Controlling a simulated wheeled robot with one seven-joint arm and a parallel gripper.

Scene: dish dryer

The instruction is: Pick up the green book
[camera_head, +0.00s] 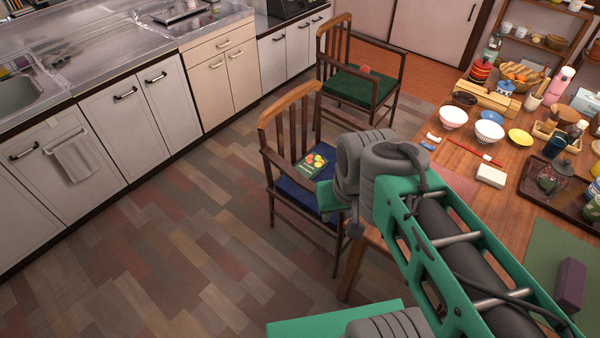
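The green book (311,165) lies on the blue seat of the nearer wooden chair (291,118). Its dark green cover has red, yellow and green round shapes on it. My green and grey arm reaches in from the lower right, and its grey joints are just right of the book. The fingers of my gripper do not show; they are hidden behind the arm or out of the picture. I cannot tell whether they touch the book.
The dining table (462,165) on the right is crowded with bowls, a tray and bottles. A second chair with a green seat (355,87) stands behind, with a small red thing on it. Counter cabinets (125,115) line the left. The floor between is clear.

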